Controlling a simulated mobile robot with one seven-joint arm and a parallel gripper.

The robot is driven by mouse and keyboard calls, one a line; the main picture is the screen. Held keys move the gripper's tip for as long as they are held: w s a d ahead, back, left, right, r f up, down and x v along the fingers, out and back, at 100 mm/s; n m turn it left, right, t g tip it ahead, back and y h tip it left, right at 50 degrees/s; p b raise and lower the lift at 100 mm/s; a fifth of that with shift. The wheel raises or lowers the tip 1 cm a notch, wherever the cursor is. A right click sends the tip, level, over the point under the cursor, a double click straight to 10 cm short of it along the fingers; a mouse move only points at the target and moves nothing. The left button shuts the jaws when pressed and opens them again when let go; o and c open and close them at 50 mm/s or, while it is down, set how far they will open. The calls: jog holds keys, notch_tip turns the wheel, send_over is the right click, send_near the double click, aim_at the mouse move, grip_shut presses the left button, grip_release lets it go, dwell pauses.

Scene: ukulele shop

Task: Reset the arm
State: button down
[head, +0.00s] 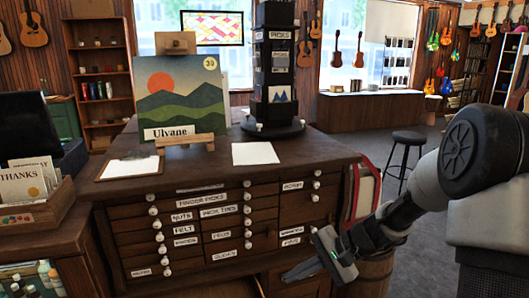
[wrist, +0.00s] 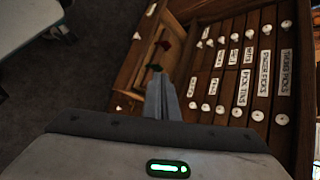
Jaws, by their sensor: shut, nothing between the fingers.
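My arm comes in from the right of the head view, with my gripper (head: 300,272) low in front of the wooden drawer cabinet (head: 130,232). In the wrist view my gripper's fingers (wrist: 160,95) are together, with nothing between them. The cabinet shows there too (wrist: 205,60), with rows of labelled drawers and white knobs. Beyond the fingertips is what looks like an open drawer (wrist: 137,75) with a small red thing (wrist: 164,44) and a small dark thing (wrist: 154,68) in or near it. I cannot tell whether the fingers touch anything.
On the cabinet stand a landscape picture (head: 180,95), a clipboard (head: 128,168), a white sheet (head: 255,153) and a dark rotating rack (head: 273,70). A barrel (head: 370,270) stands close behind my gripper. A black stool (head: 408,138) stands farther back on open floor.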

jog(key=s+d+r+n+t+h, duration=0.2)
jog(key=s+d+r+n+h, duration=0.25)
jog(key=s+r, duration=0.55)
jog(key=s+d+r+n+t+h, duration=0.25)
jog(key=s+r+n+h, duration=0.25)
jog(key=s+r, duration=0.6)
notch_tip(320, 180, up, 18)
jog(key=s+g+p, duration=0.1)
jog(key=p, duration=2)
jog(key=shift+s+d+f, duration=0.15)
jog(key=shift+d+f, duration=0.05)
jog(key=shift+f, duration=0.05)
jog(key=shift+m, duration=0.25)
